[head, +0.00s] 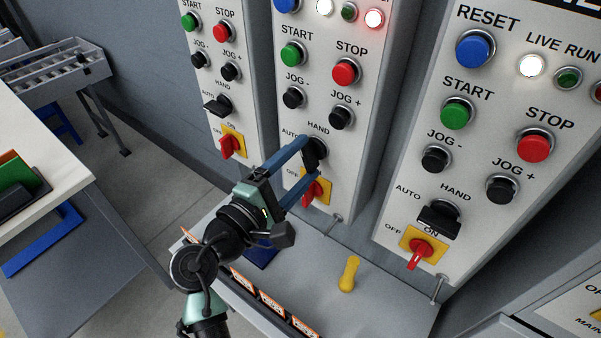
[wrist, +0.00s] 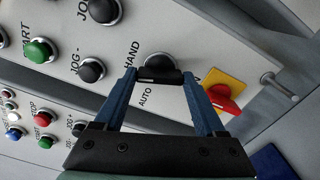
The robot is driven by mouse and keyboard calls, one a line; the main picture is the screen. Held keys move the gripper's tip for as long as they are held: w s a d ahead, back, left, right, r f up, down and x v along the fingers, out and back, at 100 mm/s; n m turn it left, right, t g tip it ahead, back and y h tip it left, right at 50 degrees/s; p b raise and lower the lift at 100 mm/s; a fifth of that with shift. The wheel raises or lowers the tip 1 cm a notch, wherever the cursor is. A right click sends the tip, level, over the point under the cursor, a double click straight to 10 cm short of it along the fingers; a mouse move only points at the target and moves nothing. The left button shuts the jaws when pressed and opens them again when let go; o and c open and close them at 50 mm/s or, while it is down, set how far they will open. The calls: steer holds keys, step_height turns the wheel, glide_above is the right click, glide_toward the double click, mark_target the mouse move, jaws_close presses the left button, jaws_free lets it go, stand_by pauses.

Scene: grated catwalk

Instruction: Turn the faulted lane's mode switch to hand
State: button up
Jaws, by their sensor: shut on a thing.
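The middle panel (head: 336,102) has a lit red lamp (head: 374,18) at its top right. Its black mode switch (head: 319,147) sits below the HAND label, with AUTO to the left. My gripper (head: 312,160) reaches in from the lower left and is shut on this switch, one blue finger on each side. In the wrist view the switch (wrist: 160,66) shows between the fingertips of my gripper (wrist: 160,77), beside the HAND and AUTO labels. Its handle looks more upright than those on the neighbouring panels, but the fingers partly cover it. I cannot tell exactly where it points.
A red rotary handle on a yellow plate (head: 325,188) is just below my fingers. Similar panels stand left (head: 212,75) and right (head: 480,130). A grey shelf (head: 385,305) below carries a yellow handle (head: 348,274). A white table (head: 30,150) is at far left.

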steer(key=shift+f+m+b, duration=0.15)
steer(key=shift+m+b, duration=1.5)
steer(key=shift+m, duration=0.25)
steer(key=o, duration=1.3)
steer(key=shift+s, duration=0.1)
steer(key=b+v, duration=0.2)
steer(key=v, duration=1.1)
